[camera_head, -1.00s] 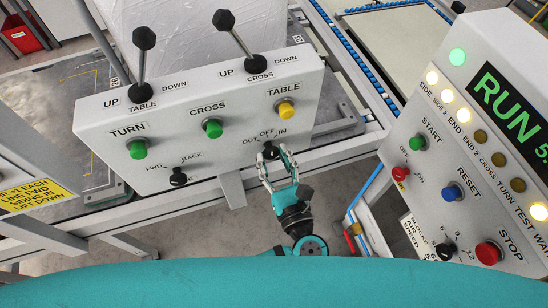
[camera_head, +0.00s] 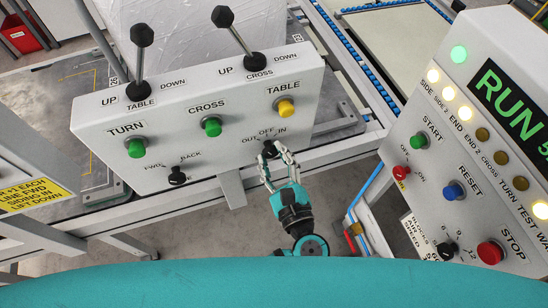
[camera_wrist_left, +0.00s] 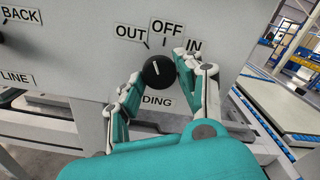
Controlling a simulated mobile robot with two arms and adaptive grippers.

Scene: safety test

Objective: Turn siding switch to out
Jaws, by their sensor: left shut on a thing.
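The siding switch (camera_head: 270,149) is a black round knob on the front of the white slanted panel, under the labels OUT, OFF and IN. In the left wrist view the knob (camera_wrist_left: 158,73) has a white mark pointing up and slightly left, nearest the OUT–OFF side. My left gripper (camera_head: 273,160) is shut on this knob from below. In the left wrist view its fingers (camera_wrist_left: 159,78) lie on either side of the knob, one low on the left, one on the right. Part of the SIDING label is hidden behind a finger. My right gripper is not in view.
The panel also bears a FWD/BACK knob (camera_head: 177,174), green buttons (camera_head: 211,127), a yellow button (camera_head: 285,108) and two tall levers (camera_head: 228,25). A control box (camera_head: 470,130) with a RUN display stands at the right. Metal rails run below the panel.

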